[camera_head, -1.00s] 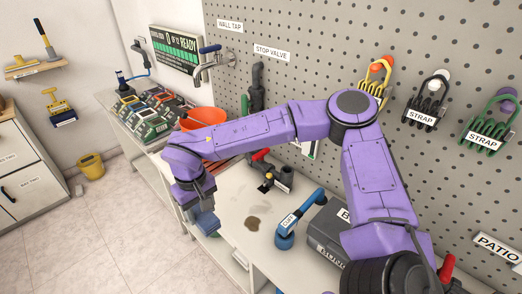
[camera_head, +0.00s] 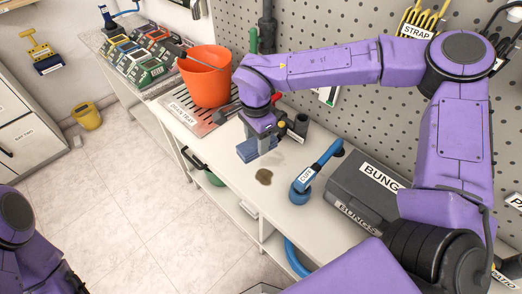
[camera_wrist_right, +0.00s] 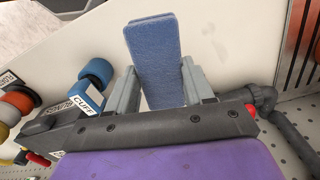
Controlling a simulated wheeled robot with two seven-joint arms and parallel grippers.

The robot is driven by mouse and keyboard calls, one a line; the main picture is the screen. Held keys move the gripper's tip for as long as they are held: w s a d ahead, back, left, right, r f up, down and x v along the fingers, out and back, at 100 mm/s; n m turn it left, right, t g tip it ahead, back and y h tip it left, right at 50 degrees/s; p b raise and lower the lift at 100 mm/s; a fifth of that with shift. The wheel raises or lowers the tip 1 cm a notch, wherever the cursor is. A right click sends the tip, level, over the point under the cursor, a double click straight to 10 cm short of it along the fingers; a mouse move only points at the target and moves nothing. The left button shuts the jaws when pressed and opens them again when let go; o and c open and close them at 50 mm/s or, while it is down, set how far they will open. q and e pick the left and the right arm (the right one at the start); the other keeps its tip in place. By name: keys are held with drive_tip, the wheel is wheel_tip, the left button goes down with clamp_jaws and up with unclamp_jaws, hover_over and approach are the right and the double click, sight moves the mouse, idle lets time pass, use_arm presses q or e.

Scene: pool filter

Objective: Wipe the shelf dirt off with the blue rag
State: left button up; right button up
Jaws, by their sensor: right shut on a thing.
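The blue rag (camera_head: 247,151) is a folded block held by my right gripper (camera_head: 262,143) over the white shelf (camera_head: 232,174). In the right wrist view the rag (camera_wrist_right: 153,55) stands between the two grey fingers of the right gripper (camera_wrist_right: 160,85), which are shut on it. The dirt is a brown patch (camera_head: 264,177) on the shelf top, just in front and to the right of the rag. I cannot tell whether the rag touches the shelf. My left arm shows at the lower left, but its gripper is out of view.
A blue cuff tool (camera_head: 301,193) stands right of the dirt, beside a dark bungs box (camera_head: 362,192). Dark pipe fittings (camera_head: 298,127) lie behind the rag. An orange bucket (camera_head: 206,78) stands on the drain tray (camera_head: 186,106) at left. The shelf front is clear.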

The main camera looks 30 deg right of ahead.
drive_tip(key=m, duration=0.2)
drive_tip(key=f+m+b, duration=0.1)
drive_tip(key=m, duration=0.3)
drive_tip(key=shift+s+d+f+m, duration=0.15)
drive_tip(key=shift+f+m, duration=0.25)
drive_tip(key=m, duration=0.2)
drive_tip(key=m+b, duration=0.1)
drive_tip(key=m, duration=0.2)
drive_tip(key=shift+s+f+m, duration=0.2)
drive_tip(key=shift+f+m, duration=0.1)
drive_tip(key=shift+f, duration=0.1)
drive_tip(key=m, duration=0.1)
drive_tip(key=m+b, duration=0.1)
drive_tip(key=m, duration=0.1)
drive_tip(key=shift+d+f, duration=0.15)
drive_tip(key=shift+f, duration=0.1)
wheel_tip(320, 180, down, 6)
drive_tip(key=b, duration=0.6)
drive_tip(key=shift+f+b, duration=0.25)
drive_tip(key=shift+b, duration=0.05)
drive_tip(key=shift+s+d+r+p, duration=0.2)
drive_tip(key=shift+s+r+p, duration=0.15)
drive_tip(key=shift+s+p, duration=0.15)
drive_tip(key=shift+s+d+r+p, duration=0.15)
drive_tip(key=shift+s+r+p, duration=0.15)
drive_tip(key=shift+s+p, duration=0.2)
drive_tip(key=shift+s+d, duration=0.1)
drive_tip(key=shift+s, duration=0.2)
drive_tip(key=shift+w, duration=0.1)
drive_tip(key=shift+f, duration=0.1)
